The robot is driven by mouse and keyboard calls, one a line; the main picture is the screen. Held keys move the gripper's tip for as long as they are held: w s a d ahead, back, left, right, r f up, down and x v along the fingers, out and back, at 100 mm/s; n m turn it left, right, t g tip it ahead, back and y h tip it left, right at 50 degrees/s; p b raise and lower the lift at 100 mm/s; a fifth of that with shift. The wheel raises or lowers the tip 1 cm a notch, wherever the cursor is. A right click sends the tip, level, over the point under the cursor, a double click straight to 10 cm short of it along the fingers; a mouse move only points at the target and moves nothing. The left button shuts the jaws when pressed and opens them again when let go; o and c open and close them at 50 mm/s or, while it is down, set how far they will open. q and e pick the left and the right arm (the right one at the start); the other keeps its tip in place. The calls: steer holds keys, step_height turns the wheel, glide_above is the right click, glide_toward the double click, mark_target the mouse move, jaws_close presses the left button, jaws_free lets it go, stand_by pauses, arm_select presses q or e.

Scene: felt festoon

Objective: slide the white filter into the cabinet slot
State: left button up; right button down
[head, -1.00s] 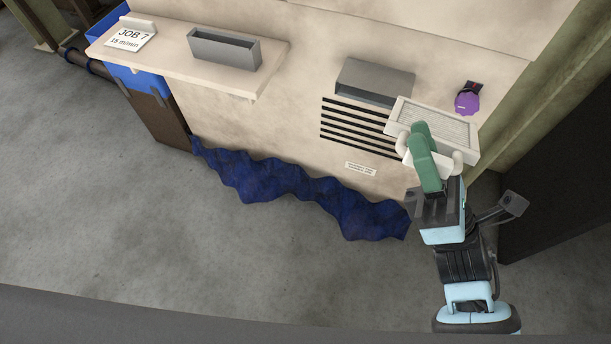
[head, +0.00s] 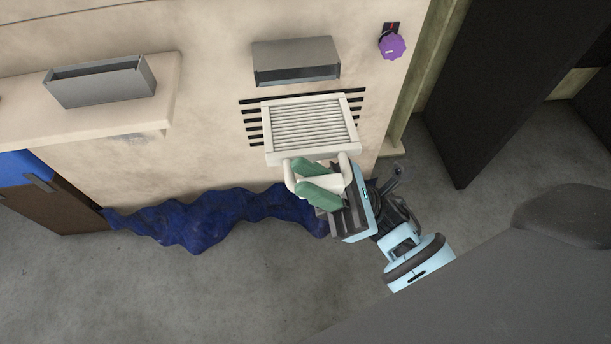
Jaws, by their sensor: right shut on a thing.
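The white filter (head: 309,126) is a flat framed panel with ribs and a handle loop at its near edge. My right gripper (head: 318,186), with green fingers, is shut on the handle and holds the filter in front of the cabinet's black vent slits. The cabinet slot (head: 298,73) is the dark opening under a grey metal hood on the cabinet face. The filter is just below the slot in the picture and outside it. The gripper hides part of the handle. My left gripper is not in view.
A purple knob (head: 392,46) sits right of the slot. A shelf (head: 150,112) with a grey open bin (head: 102,83) juts out at left. Crumpled dark blue cloth (head: 205,222) lies along the cabinet's foot. Grey floor in front is clear.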

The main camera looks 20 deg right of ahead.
mark_target(320, 158)
steer(key=shift+f, duration=0.1)
steer(key=shift+w+d+b, duration=0.3)
steer(key=shift+w+b, duration=0.15)
steer(key=shift+w, duration=0.4)
steer(key=shift+w+d+b, duration=0.25)
steer(key=shift+w+b, duration=0.15)
steer(key=shift+w, duration=0.45)
steer(key=shift+w+d, duration=0.15)
steer(key=shift+w, duration=0.4)
arm_select(q)
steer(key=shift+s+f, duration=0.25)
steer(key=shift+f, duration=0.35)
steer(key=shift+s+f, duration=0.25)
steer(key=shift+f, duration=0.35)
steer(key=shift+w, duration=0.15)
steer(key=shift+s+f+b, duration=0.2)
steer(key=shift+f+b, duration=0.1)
steer(key=shift+b, duration=0.25)
